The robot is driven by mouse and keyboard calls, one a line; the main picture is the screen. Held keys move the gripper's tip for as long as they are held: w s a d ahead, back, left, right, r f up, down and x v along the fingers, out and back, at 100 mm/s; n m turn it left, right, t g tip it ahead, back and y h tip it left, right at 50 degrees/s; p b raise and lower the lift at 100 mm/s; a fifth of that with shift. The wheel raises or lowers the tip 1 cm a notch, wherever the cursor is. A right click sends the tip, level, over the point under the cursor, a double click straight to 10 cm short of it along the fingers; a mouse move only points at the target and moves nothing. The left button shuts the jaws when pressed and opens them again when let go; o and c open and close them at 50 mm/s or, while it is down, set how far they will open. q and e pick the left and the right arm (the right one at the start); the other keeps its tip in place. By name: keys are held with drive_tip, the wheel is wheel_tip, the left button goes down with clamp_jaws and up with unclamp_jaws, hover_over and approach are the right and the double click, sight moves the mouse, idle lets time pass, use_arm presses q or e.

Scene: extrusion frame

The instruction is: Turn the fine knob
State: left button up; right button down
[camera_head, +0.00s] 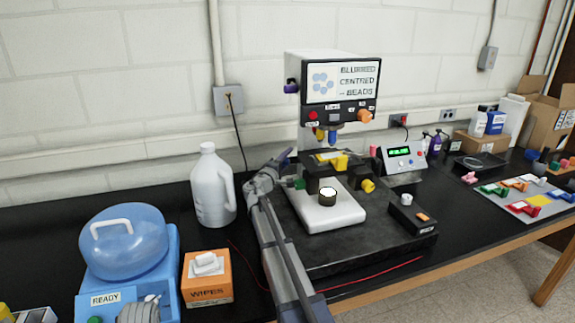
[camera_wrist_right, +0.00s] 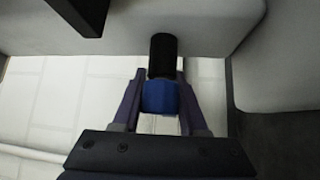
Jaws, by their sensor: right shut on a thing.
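The microscope (camera_head: 305,62) stands at the back of the bench, its screen reading "BLURRED", "CENTRED" and "BEADS" beside pale blue blobs. My right gripper (camera_head: 286,157) is at the left side of the microscope, low beside its stage. In the right wrist view, my right gripper (camera_wrist_right: 160,97) is shut on a blue knob (camera_wrist_right: 160,97) on a black shaft (camera_wrist_right: 163,55) that runs into a white body. The head view hides this knob, and I see no label on it. My left gripper is out of view.
A green knob (camera_head: 299,183) is close to my right wrist. A white jug (camera_head: 212,187) stands to the left, with an orange wipes box (camera_head: 207,279) in front. A small control box (camera_head: 413,215) and a green-lit unit (camera_head: 402,157) are to the right.

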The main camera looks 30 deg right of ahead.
idle(0.3)
drive_tip(key=shift+c, duration=2.2)
unclamp_jaws()
drive_tip(key=v, duration=0.7)
drive_tip(key=shift+s+a+b, duration=0.2)
drive_tip(key=shift+a+b, duration=0.15)
drive_tip(key=shift+b, duration=0.05)
drive_tip(key=shift+f, duration=0.1)
